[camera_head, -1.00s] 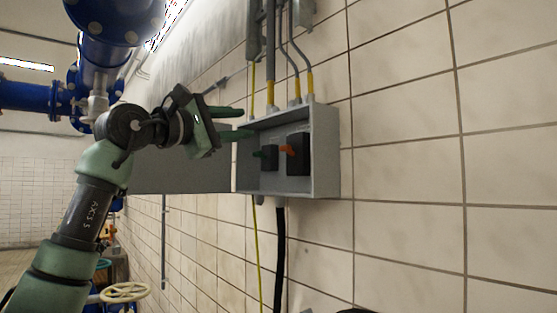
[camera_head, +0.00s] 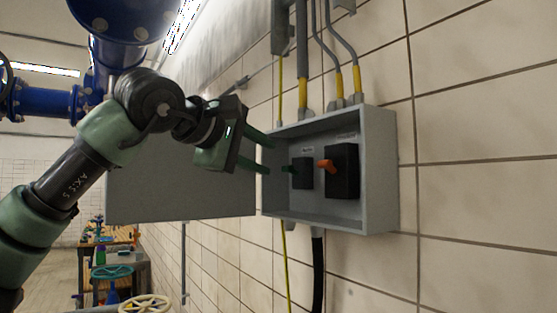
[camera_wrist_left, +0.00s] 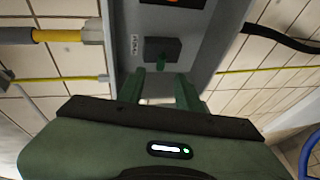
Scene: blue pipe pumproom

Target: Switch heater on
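A grey wall box (camera_head: 378,165) with its door (camera_head: 180,180) swung open to the left holds two black switch units. The smaller switch (camera_head: 303,173) has a green knob (camera_head: 291,169); the larger switch (camera_head: 343,172) has an orange handle (camera_head: 326,165). Their labels are too small to read. My left gripper (camera_head: 266,154) is open at the box's left side, fingers pointing at the green knob and short of it. In the left wrist view the green knob (camera_wrist_left: 157,58) lies ahead between the two fingers (camera_wrist_left: 158,88). My right gripper is not in view.
Conduits with yellow ends (camera_head: 302,92) enter the box from above. A black cable (camera_head: 317,270) and a yellow-green wire hang below. Blue pipes (camera_head: 120,18) run at upper left. A table (camera_head: 115,270) and valve wheels stand at lower left. The tiled wall at right is clear.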

